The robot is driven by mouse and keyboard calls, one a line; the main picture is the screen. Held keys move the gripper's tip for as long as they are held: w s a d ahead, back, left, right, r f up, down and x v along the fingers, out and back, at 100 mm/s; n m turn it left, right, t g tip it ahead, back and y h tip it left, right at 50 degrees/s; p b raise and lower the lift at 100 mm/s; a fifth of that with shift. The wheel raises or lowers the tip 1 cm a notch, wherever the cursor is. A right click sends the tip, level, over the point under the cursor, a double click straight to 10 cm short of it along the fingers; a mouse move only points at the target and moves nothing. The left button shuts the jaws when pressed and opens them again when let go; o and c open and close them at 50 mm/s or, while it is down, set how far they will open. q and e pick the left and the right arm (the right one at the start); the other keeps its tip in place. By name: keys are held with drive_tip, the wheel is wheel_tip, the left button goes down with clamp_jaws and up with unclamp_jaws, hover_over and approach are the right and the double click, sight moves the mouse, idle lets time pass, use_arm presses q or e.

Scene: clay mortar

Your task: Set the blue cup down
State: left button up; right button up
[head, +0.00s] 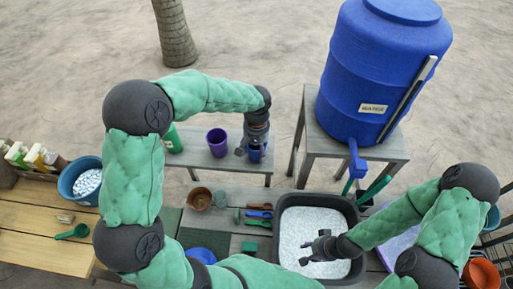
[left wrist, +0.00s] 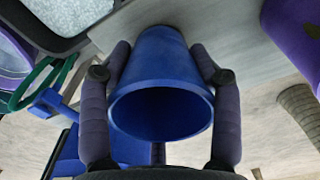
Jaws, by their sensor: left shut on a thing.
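The blue cup (head: 256,155) is at the right end of the narrow grey bench (head: 195,158) in the head view, partly hidden by my left gripper (head: 254,144). In the left wrist view the blue cup (left wrist: 160,72) sits between the two fingers, which are shut on its sides. Its open mouth faces the camera. I cannot tell whether its base touches the bench. My right gripper (head: 313,251) is over the dark tub (head: 350,212) of white pebbles, with its fingers apart and empty.
A purple cup (head: 217,142) stands on the bench left of the blue cup, with a green cup (head: 173,139) further left. A blue water barrel (head: 375,75) stands on a stand to the right. Small tools (head: 259,214) and a brown pot (head: 199,199) lie on the nearer table.

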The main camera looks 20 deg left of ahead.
use_arm(q)
drive_tip(key=shift+f, duration=0.1)
drive_tip(key=o, duration=0.7)
drive_tip(key=shift+f, duration=0.1)
drive_tip(key=o, duration=0.5)
